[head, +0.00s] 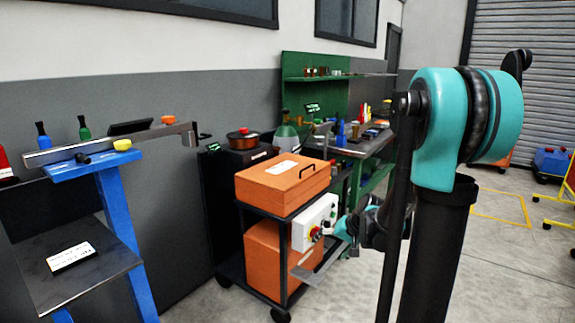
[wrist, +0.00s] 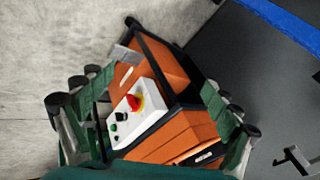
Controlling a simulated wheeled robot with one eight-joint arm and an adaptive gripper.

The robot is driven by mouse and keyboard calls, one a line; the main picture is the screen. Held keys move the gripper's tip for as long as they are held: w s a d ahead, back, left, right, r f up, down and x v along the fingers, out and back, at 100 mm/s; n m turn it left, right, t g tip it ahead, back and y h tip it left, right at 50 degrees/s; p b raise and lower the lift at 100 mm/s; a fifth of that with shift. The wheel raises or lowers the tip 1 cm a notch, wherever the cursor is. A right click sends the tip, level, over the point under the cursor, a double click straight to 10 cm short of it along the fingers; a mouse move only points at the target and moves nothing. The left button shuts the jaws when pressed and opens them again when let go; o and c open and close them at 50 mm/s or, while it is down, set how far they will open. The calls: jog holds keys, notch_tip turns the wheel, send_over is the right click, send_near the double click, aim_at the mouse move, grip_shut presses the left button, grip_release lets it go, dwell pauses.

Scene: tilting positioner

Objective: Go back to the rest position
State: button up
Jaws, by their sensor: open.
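My gripper (head: 342,232) shows small in the head view, at the lower end of my arm, partly overlapped by the arm links. It appears close to a white control box (head: 304,236) on the side of a cart; the exact gap is unclear. In the wrist view my gripper (wrist: 157,88) has its two green-padded fingers spread wide, with nothing between them. Beyond them the white control box (wrist: 126,123) shows a red knob (wrist: 134,103) on a yellow base, with green and black buttons below. I see no contact between the fingers and the box.
A black cart (head: 281,292) carries orange cases (head: 262,192). A blue stand (head: 116,205) with a metal bar is at left. A workbench (head: 355,148) with a green back panel stands behind. Concrete floor (head: 480,275) is open at right.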

jog(key=s+d+f+n+h, duration=0.1)
jog(key=s+d+h, duration=0.1)
jog(key=s, duration=0.8)
jog(key=s+d+f+n+h, duration=0.1)
jog(key=s+d+h, duration=0.1)
jog(key=s, duration=0.8)
jog(key=shift+s+d+f+h, duration=0.2)
jog(key=shift+d+f+h, duration=0.2)
jog(key=shift+d, duration=0.1)
